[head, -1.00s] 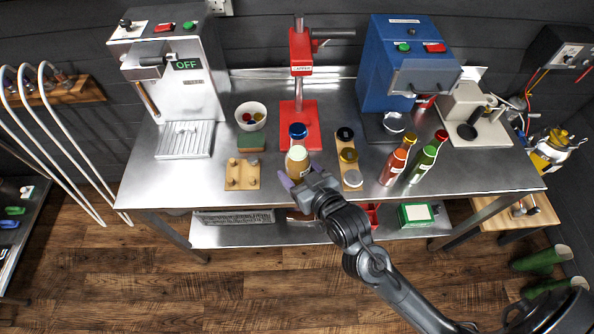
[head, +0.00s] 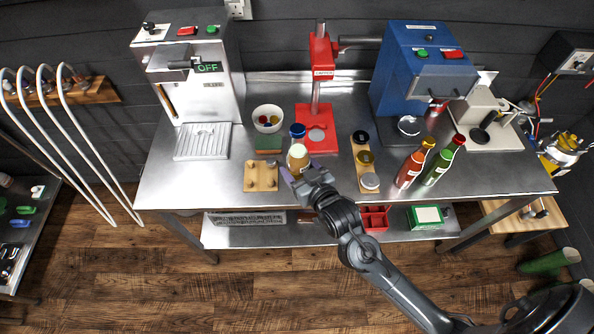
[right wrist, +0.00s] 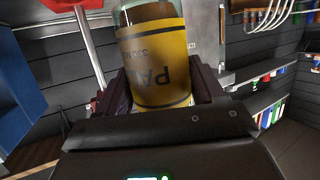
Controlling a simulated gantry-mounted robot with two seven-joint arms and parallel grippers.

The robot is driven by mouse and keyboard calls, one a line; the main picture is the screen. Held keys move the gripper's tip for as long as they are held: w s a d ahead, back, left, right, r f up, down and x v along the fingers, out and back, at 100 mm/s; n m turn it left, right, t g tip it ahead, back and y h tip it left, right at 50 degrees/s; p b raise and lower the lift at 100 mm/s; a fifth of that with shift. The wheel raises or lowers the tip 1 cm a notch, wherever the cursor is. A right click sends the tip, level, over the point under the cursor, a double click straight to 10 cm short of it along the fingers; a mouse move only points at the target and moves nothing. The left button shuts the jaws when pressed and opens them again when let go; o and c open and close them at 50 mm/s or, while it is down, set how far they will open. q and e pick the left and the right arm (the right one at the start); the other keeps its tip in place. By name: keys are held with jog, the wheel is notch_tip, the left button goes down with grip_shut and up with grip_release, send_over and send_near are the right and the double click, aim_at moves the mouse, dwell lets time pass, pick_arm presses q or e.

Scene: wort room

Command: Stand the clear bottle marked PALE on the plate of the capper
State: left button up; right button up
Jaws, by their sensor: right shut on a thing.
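The clear bottle marked PALE (head: 298,159) is held by my right gripper (head: 304,174), left of the red capper's plate front. In the right wrist view the bottle's yellow label (right wrist: 153,65) shows upside-down letters "PA" between the two fingers of the gripper (right wrist: 160,100). A blue top (head: 297,130) shows directly above the bottle in the head view and seems to belong to it. The red capper (head: 322,60) stands at the back, with its red plate (head: 330,140) in front and a round spot bare on it. The bottle's base is hidden. My left gripper is not in view.
A wooden block with pegs (head: 261,176) and a white bowl (head: 268,117) are left of the bottle. A wooden strip with round caps (head: 362,143) is right of the plate. Red and green bottles (head: 411,168) stand near a blue machine (head: 420,65).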

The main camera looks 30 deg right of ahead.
jog(key=w+d+f+m+h+p, duration=0.1)
jog(key=w+d+f+p, duration=0.1)
jog(key=w+d+f, duration=0.3)
jog(key=w+d+f+m+h+p, duration=0.1)
jog(key=w+d+f+h+p, duration=0.15)
jog(key=d, duration=0.55)
jog(key=shift+y, duration=0.35)
jog(key=w+d+b, duration=0.2)
jog(key=w+b, duration=0.1)
jog(key=w+d+f+b, duration=0.1)
jog(key=w+d+b, duration=0.1)
jog(key=w+b, duration=0.1)
jog(key=w+d+b, duration=0.2)
jog(key=w+b, duration=0.2)
jog(key=shift+d+f, duration=0.1)
jog(key=shift+f, duration=0.2)
jog(key=shift+w+r, duration=0.1)
jog(key=shift+r, duration=0.15)
jog(key=shift+f+p, duration=0.15)
jog(key=shift+p, duration=0.2)
dwell(0.4)
jog(key=shift+f+p, duration=0.15)
jog(key=shift+p, duration=0.15)
dwell(0.4)
